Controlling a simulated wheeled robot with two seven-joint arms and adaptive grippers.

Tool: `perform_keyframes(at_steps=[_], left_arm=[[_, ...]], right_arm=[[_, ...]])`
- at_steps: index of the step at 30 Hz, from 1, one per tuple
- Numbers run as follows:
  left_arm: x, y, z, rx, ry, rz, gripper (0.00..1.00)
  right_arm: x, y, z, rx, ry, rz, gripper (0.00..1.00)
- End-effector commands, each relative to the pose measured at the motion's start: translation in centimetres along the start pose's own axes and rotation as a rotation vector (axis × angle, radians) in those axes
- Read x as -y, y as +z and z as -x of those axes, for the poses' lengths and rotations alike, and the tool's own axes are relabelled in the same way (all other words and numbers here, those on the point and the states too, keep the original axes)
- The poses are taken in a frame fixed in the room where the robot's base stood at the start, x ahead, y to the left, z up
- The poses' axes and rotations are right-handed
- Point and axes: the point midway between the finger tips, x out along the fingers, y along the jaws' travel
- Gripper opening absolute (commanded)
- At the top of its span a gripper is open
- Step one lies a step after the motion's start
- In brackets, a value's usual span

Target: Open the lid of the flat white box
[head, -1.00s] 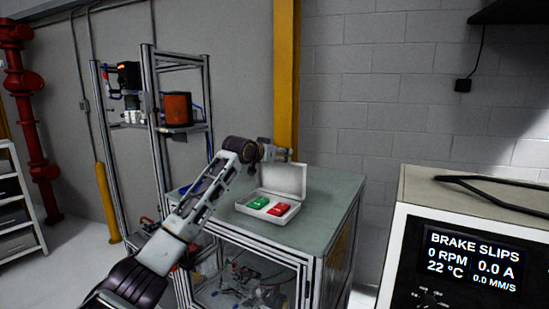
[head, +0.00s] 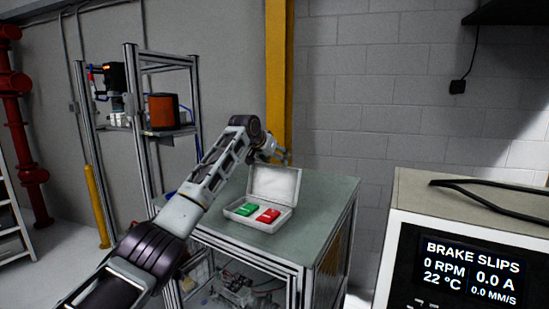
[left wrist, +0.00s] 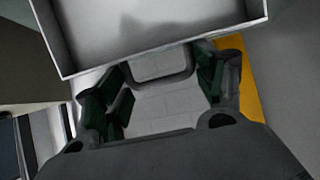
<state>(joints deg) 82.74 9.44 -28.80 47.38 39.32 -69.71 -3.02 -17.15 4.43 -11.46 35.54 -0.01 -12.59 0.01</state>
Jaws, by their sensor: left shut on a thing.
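The flat white box (head: 245,217) stands open on the table in the head view. My right gripper is not in view.
The grey-green tabletop (head: 325,195) is clear right of the box. A metal-framed shelf (head: 180,133) with an orange device stands behind to the left, and a yellow post (head: 279,80) behind the table. A display unit (head: 470,270) stands at the near right.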

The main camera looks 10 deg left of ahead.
Motion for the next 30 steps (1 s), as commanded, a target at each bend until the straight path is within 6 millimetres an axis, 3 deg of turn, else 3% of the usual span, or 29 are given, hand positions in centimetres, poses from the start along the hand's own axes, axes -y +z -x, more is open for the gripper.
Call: perform_keyframes(at_steps=[17,18,20,30], left_arm=[[-0.19,-0.25,0.05,0.010,0.001,-0.002,0.27],[-0.20,-0.25,0.05,0.010,0.001,-0.002,0.74],[-0.19,-0.22,0.03,0.011,0.001,-0.002,0.79],[-0.04,-0.02,-0.02,0.015,0.000,-0.001,0.79]], right_arm=[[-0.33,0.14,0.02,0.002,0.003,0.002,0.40],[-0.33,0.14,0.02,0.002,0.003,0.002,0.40],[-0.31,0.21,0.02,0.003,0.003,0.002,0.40],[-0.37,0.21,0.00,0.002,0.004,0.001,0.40]])
